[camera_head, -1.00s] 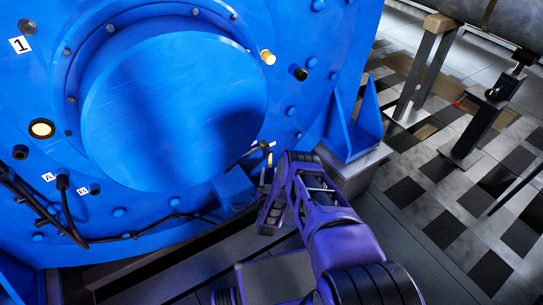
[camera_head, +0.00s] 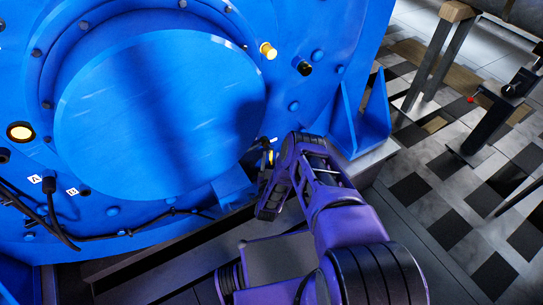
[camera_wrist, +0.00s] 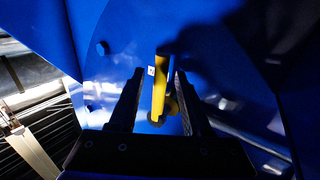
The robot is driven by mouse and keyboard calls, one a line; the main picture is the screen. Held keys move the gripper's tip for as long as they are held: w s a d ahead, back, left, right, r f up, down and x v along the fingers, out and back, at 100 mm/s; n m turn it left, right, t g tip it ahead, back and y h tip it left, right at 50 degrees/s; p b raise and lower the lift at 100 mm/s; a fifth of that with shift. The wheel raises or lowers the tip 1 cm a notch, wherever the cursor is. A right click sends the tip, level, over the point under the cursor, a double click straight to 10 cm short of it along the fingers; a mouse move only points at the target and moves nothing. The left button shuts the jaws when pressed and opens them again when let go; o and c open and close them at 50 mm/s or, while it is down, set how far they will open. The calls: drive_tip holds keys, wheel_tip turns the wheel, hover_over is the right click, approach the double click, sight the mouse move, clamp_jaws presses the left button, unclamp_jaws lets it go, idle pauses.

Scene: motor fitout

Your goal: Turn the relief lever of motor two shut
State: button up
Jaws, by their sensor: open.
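A yellow lever (camera_wrist: 158,92) stands upright against the blue motor face in the wrist view, with a small white tag (camera_wrist: 151,71) beside its upper part. My gripper (camera_wrist: 160,77) is open, one dark finger on each side of the lever, with gaps showing on both sides. A round yellow part shows at the lever's lower right, partly behind the right finger.
A blue gusset bracket (camera_head: 360,120) stands just right of my wrist. Black cables (camera_head: 130,232) run along the motor's lower edge near ports tagged A and B. A yellow fitting (camera_head: 268,50) and a black one (camera_head: 304,68) stick out higher up.

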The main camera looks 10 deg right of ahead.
clamp_jaws()
idle(1.4)
